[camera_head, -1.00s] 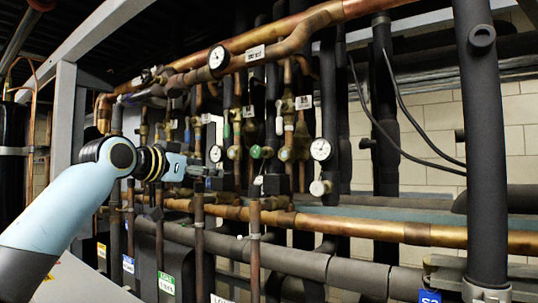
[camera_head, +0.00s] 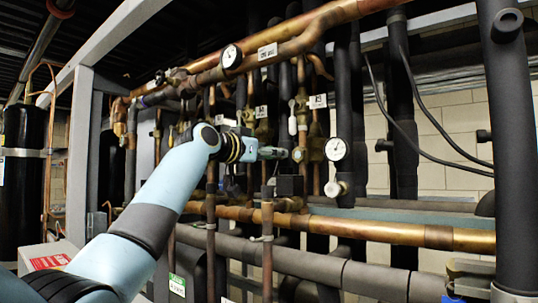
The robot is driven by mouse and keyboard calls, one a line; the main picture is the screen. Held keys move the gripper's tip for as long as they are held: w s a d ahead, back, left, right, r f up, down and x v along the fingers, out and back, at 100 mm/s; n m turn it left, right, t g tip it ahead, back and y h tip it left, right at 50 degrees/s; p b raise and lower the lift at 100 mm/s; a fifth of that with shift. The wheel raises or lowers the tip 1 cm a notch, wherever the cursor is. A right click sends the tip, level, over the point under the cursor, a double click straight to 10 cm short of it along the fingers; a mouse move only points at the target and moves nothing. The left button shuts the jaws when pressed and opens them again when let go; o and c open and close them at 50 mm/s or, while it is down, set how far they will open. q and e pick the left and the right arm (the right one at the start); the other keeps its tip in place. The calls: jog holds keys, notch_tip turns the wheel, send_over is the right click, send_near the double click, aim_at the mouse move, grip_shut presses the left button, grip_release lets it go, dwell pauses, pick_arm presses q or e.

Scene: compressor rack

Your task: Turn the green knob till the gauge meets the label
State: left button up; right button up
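My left gripper (camera_head: 268,152) reaches in from the left among the upright pipes. Its fingertips are in front of the place of the green knob, which is mostly or wholly hidden behind them. I cannot tell whether the fingers touch it or how wide they are open. A round white gauge (camera_head: 232,56) sits on the upper copper pipe, beside a white label (camera_head: 267,51) that seems to read a psi value. A second white gauge (camera_head: 336,149) is right of the gripper. Both needles are too small to read. My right gripper is out of view.
A pale round valve part (camera_head: 298,154) is just right of the fingertips. Smaller white tags (camera_head: 318,101) hang above. A horizontal copper pipe (camera_head: 380,230) and black insulated pipes (camera_head: 320,268) run below. A grey frame post (camera_head: 78,150) stands left of the pipes.

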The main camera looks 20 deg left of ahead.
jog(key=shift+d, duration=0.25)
pick_arm(q)
jog(key=shift+c, duration=0.5)
grip_shut()
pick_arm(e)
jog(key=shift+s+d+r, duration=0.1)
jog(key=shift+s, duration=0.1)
pick_arm(q)
jog(key=shift+n+p, duration=0.85)
jog(key=shift+n, duration=0.45)
jog(key=shift+n+p, duration=0.65)
jog(key=shift+n, duration=0.85)
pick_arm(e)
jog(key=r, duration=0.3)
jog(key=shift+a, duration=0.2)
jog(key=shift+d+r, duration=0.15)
